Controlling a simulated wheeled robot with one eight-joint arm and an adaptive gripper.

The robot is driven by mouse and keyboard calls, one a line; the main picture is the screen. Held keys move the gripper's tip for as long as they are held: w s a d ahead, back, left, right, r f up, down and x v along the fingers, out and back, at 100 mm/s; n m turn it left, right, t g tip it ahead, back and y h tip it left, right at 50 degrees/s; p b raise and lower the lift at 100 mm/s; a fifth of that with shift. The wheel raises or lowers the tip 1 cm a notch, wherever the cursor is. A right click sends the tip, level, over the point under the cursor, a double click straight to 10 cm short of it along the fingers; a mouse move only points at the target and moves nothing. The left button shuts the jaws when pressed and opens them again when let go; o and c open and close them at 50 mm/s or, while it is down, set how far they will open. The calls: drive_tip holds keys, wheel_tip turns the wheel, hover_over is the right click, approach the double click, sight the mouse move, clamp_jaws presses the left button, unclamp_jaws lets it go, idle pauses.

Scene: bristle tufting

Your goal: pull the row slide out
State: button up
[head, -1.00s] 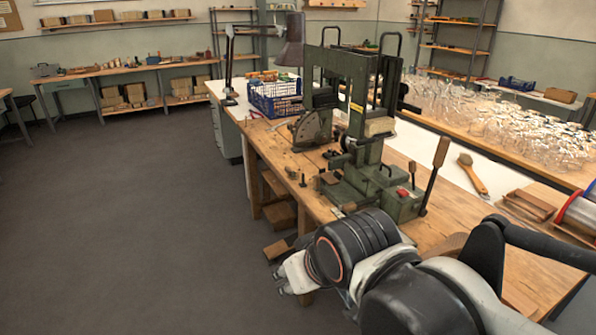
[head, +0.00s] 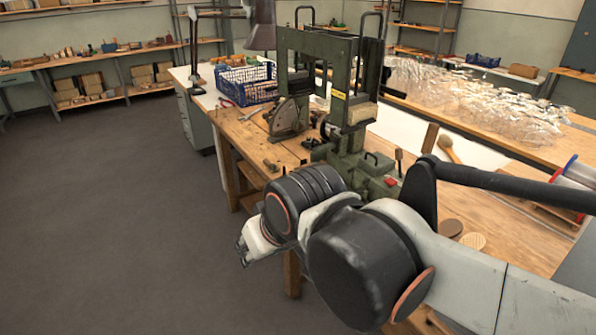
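The green tufting machine (head: 348,160) stands upright on the near end of the wooden workbench. I cannot tell which part is the row slide; my arm hides the lower front of the machine. My gripper (head: 243,252) is at the lower left, in front of the bench edge and apart from the machine. It is seen small and from behind, so its fingers are not clear.
A blue crate (head: 246,83) and a desk lamp (head: 262,28) stand behind the machine. A wooden brush (head: 447,148) lies to its right. Open floor (head: 110,220) lies to the left.

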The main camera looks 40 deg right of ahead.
drive_tip(key=w+d+r+m+g+p, duration=0.1)
drive_tip(key=w+d+r+m+p, duration=0.1)
drive_tip(key=w+r, duration=0.35)
drive_tip(key=w+d+r+m+g+p, duration=0.1)
drive_tip(key=w+d+r+p, duration=0.2)
drive_tip(key=w, duration=0.4)
drive_tip(key=w+d+r+m+g+p, duration=0.15)
drive_tip(key=w+d+m, duration=0.5)
drive_tip(key=w, duration=0.65)
drive_tip(key=w+d+f+m+g+p, duration=0.15)
drive_tip(key=w+d+f+m, duration=0.25)
drive_tip(key=w+d, duration=0.7)
drive_tip(key=w+d+f+m+g, duration=0.2)
drive_tip(key=d+f+m, duration=0.3)
drive_tip(key=d+f, duration=0.8)
drive_tip(key=f+b, duration=0.1)
drive_tip(key=f, duration=0.2)
drive_tip(key=d+f+b, duration=0.1)
drive_tip(key=f, duration=0.3)
drive_tip(key=d+f+b, duration=0.1)
drive_tip(key=f, duration=0.3)
drive_tip(key=shift+s+f, duration=0.1)
drive_tip(key=shift+f, duration=0.15)
clamp_jaws()
